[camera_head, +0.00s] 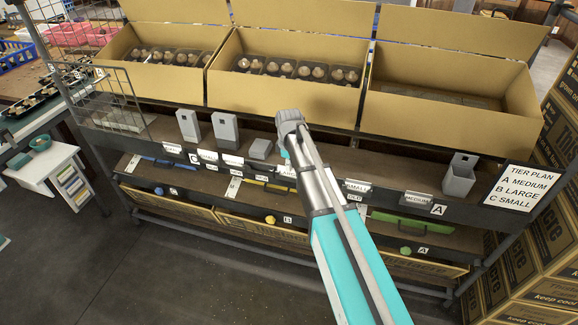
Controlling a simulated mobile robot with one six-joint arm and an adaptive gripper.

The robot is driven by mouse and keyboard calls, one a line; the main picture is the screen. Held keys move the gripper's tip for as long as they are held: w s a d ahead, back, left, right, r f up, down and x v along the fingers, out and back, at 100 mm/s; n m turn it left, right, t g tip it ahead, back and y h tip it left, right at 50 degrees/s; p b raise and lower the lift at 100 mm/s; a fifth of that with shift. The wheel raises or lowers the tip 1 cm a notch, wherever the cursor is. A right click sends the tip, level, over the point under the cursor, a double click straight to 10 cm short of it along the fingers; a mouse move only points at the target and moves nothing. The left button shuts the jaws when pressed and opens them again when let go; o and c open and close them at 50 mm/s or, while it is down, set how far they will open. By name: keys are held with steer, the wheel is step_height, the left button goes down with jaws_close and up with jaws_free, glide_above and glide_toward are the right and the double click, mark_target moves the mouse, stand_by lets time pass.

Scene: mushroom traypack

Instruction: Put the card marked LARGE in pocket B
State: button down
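A small white card (287,171) near the middle of the shelf's front rail seems to begin with "LA"; my arm covers the rest. A card reading SMALL (357,185) and one reading MEDIUM (417,199) sit farther right on the rail. A letter A plate (438,210) is beside the MEDIUM card. I cannot make out a B plate on this rail; a small B tag (287,219) shows on the lower shelf. My gripper is at the arm's far end, above the rail near the partly covered card; its fingertips are hidden, so its opening and any grasp cannot be seen.
A tier plan sign (522,188) reads A MEDIUM, B LARGE, C SMALL. Open cardboard boxes stand behind the rail; the middle one (285,100) holds mushroom trays. Grey holders (225,130) and (458,175) stand on the shelf. Stacked cartons (530,255) border the right; floor at lower left is clear.

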steer(key=c, duration=0.7)
jaws_free()
steer(key=shift+r, duration=0.1)
step_height(320, 180, up, 12)
steer(key=p, duration=1.3)
steer(key=s+a, duration=0.2)
steer(key=s, duration=0.1)
steer(key=s+a, duration=0.2)
steer(key=s, duration=0.1)
steer(key=s+a, duration=0.2)
steer(key=s, duration=0.1)
steer(key=shift+s+r, duration=0.35)
steer(key=shift+r, duration=0.05)
steer(key=s+d+m, duration=0.4)
steer(key=d, duration=0.2)
steer(key=s+d+m, duration=0.4)
steer(key=d+m, duration=0.1)
steer(key=d, duration=0.1)
steer(key=s+d+m, duration=0.4)
steer(key=d+m, duration=0.1)
steer(key=shift+s+d, duration=0.25)
steer(key=shift+d, duration=0.15)
